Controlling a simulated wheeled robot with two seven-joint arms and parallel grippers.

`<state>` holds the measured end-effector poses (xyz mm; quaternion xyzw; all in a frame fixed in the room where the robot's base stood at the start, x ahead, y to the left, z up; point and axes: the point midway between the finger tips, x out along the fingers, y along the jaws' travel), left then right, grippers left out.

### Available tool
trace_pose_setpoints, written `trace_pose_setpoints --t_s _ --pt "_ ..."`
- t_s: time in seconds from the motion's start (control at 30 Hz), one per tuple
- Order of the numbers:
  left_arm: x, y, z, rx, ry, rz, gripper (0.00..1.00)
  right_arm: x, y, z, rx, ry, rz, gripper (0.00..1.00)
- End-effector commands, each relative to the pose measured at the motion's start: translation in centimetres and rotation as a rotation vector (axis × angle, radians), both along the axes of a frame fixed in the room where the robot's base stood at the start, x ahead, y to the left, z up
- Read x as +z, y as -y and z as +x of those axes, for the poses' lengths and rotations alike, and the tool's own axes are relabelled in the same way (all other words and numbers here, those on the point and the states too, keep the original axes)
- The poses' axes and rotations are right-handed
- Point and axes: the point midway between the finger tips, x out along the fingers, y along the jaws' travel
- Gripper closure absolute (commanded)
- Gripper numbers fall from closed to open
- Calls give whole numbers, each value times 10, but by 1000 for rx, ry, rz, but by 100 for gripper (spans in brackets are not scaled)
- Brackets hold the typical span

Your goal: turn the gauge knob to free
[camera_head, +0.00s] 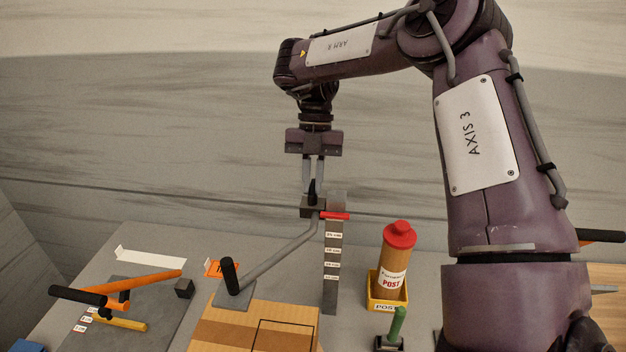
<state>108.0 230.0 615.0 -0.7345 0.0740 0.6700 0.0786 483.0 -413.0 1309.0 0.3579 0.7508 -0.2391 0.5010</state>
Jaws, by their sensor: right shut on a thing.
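The gauge (331,270) is an upright grey post with several small white labels, too small to read. A red marker (335,215) sits across it near the top. A dark block (309,208) is beside the post's upper end, and the black gauge knob (312,194) stands up from it. My right gripper (313,183) points straight down from above, with its two fingers shut on the knob. The fingers hide part of the knob, and I cannot tell which setting it is at. My left gripper is not in view.
A red-capped POST bottle (394,265) and a green-handled tool (398,323) stand right. Orange-and-black handles (130,287) lie left. A grey wall is behind.

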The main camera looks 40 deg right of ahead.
Motion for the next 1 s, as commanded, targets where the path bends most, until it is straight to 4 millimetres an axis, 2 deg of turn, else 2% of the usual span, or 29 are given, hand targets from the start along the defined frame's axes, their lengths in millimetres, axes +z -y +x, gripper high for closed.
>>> trace_pose_setpoints --t_s 0.43,0.47,0.6,0.87,1.0 --pt "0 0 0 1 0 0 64 1 0 1 11 3 0 100" --pt "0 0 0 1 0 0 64 1 0 1 11 3 0 85" --pt "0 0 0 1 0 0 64 0 0 0 10 2 0 67" --pt "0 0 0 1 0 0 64 0 0 0 9 0 0 67" --pt "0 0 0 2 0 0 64 8 -2 -4 5 2 0 67"
